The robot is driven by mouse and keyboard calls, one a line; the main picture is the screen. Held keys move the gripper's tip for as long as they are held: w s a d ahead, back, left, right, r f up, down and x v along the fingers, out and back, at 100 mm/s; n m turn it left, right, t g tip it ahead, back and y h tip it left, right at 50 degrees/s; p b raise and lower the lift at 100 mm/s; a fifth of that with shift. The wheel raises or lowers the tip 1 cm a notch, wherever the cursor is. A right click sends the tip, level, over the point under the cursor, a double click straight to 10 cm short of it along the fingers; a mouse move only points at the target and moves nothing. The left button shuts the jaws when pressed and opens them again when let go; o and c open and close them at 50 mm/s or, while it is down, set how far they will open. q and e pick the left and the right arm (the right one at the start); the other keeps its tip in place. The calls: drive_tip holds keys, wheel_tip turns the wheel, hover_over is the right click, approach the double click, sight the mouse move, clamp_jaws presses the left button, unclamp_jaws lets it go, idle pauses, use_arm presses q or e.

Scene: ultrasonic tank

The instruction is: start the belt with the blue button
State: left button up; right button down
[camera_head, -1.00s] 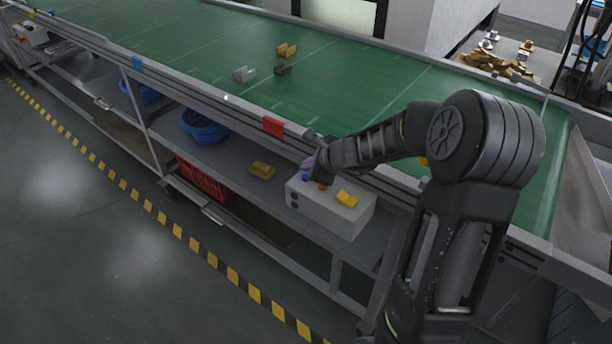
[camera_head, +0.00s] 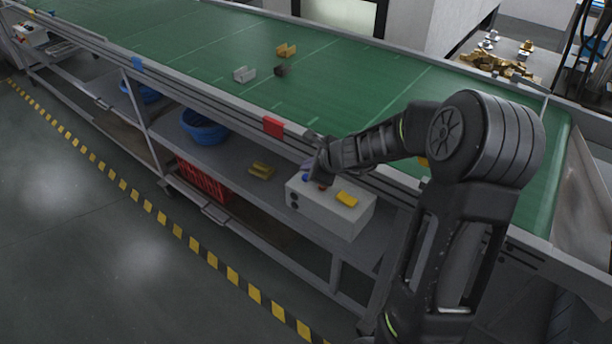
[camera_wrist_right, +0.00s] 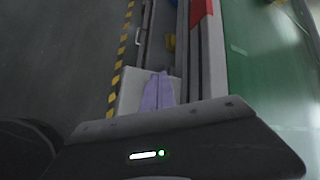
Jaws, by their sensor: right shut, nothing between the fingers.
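A pale control box (camera_head: 325,212) stands on the shelf at the side of the green conveyor belt (camera_head: 215,55). A blue button (camera_head: 306,177) shows on its top, with a yellow part (camera_head: 347,199) to the right. My right gripper (camera_head: 308,168) is over the left end of the box, fingers shut and empty, by the blue button. I cannot tell whether they touch it. In the right wrist view, the purple fingers (camera_wrist_right: 158,92) lie together over the pale box (camera_wrist_right: 130,92), and they hide the button there. My left gripper is not in view.
A yellow block (camera_head: 286,50), a grey block (camera_head: 244,74) and a dark block (camera_head: 281,71) lie on the belt. A blue bowl (camera_head: 203,127), a yellow piece (camera_head: 261,171) and a red crate (camera_head: 203,181) are below.

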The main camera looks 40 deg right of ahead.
idle(0.4)
drive_tip(key=shift+f+b, duration=0.4)
drive_tip(key=shift+b, duration=0.05)
